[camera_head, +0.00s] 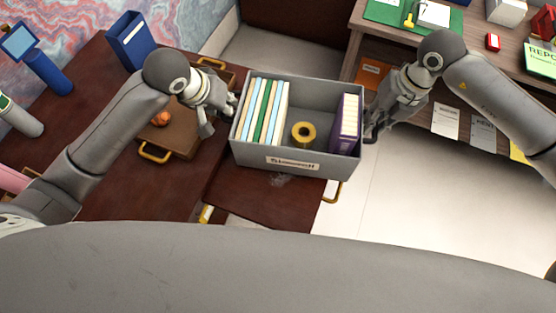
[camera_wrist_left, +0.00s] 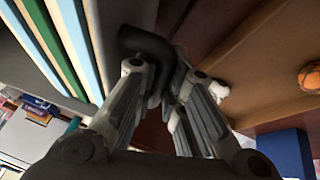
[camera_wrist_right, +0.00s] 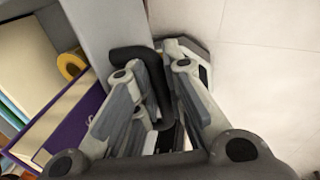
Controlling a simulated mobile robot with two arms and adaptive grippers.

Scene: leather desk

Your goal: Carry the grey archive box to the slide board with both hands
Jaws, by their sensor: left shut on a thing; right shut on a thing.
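The grey archive box (camera_head: 305,87) is in the middle of the head view, upright, with its label facing me. It holds several files, a yellow tape roll (camera_head: 303,134) and a purple binder (camera_head: 347,124). My left gripper (camera_head: 230,106) is shut on a black handle on the box's left end; the handle shows in the left wrist view (camera_wrist_left: 150,45). My right gripper (camera_head: 371,127) is shut on the right handle, seen in the right wrist view (camera_wrist_right: 140,57). The dark red slide board (camera_head: 262,203) lies beneath the box, partly hidden; I cannot tell whether they touch.
A brown case (camera_head: 178,130) with an orange ball (camera_head: 161,118) on it lies on the dark desk at left, near a blue file holder (camera_head: 130,42). A wooden desk (camera_head: 352,37) with papers stands at upper right. Bare pale floor (camera_head: 390,190) is at right.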

